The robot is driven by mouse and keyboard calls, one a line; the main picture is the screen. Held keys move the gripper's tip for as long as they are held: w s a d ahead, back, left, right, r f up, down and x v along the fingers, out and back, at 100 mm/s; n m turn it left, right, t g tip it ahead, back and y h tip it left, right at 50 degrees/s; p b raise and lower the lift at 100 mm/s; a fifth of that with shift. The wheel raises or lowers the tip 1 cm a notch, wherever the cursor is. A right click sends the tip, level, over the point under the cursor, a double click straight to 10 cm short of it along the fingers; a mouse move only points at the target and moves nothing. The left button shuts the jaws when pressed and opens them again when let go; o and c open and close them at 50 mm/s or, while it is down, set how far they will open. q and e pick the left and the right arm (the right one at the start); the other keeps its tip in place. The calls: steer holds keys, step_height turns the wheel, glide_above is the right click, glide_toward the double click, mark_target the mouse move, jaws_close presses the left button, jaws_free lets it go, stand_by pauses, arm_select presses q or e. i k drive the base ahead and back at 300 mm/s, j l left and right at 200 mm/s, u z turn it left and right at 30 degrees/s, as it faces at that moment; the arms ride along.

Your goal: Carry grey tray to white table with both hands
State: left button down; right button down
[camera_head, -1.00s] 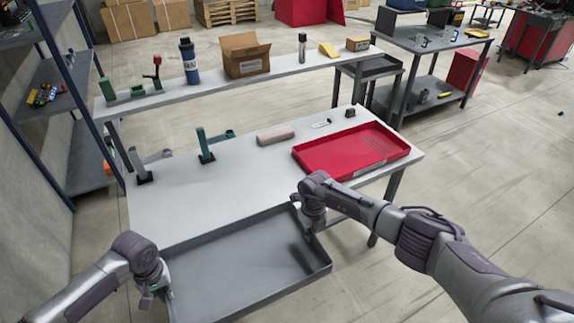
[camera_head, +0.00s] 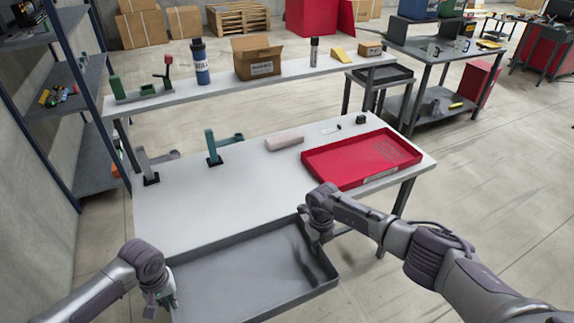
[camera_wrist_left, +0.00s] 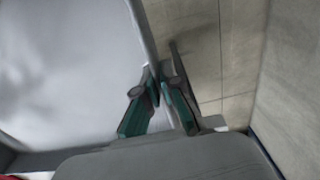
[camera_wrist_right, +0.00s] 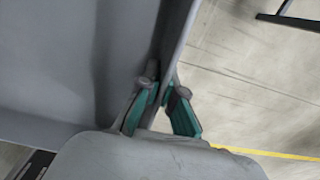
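The grey tray (camera_head: 240,275) is a wide shallow tray with low walls, empty, at the near side of the white table (camera_head: 195,208). Its far wall overlaps the table's near part in the head view; I cannot tell whether it touches the table. My left gripper (camera_head: 168,294) is at the tray's left wall, and the left wrist view shows its fingers (camera_wrist_left: 158,85) closed around the rim. My right gripper (camera_head: 318,238) is at the right wall, and the right wrist view shows its fingers (camera_wrist_right: 161,92) closed around that rim.
A red tray (camera_head: 345,165) covers the table's right part. Behind is a narrow bench with a cardboard box (camera_head: 257,62). The table's front middle is bare.

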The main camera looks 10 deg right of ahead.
mark_target(221, 206)
steer(key=i+j, duration=0.15)
steer(key=i, duration=0.35)
steer(key=i+j, duration=0.2)
steer(key=i, duration=0.25)
